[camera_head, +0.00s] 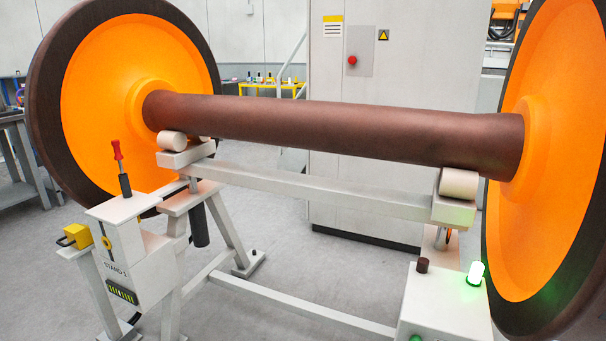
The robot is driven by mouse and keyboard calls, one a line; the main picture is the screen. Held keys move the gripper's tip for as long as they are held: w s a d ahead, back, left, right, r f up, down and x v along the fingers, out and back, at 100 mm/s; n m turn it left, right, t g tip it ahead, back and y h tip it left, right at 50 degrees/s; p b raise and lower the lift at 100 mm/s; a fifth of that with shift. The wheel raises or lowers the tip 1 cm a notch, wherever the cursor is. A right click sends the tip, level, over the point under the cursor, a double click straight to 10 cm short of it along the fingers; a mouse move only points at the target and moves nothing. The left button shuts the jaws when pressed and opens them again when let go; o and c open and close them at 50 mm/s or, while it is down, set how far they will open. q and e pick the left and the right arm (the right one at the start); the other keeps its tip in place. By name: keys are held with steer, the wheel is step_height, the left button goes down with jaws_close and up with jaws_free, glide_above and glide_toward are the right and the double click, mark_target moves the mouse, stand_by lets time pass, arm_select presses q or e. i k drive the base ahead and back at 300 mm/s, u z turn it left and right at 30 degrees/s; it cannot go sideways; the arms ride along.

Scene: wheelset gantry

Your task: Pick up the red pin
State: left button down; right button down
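A small upright piece with a red top and a dark shaft (118,152) stands in a black cylindrical base (125,185) on the white box of the stand at the left. It is the only clearly red, pin-like thing, but I cannot tell for sure whether it is a pin or a lever. The white box (152,268) is labelled "STAND 1". Neither of my grippers shows in the head view.
A wheelset with a brown axle (330,128) and two large orange wheels (135,95) (550,150) rests on rollers (459,183) of a white frame (315,193). A yellow block (77,236) sits left of the box. A control box (440,305) with a lit green lamp (476,272) stands front right.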

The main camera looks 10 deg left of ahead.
mark_target(119, 157)
steer(key=u, duration=1.3)
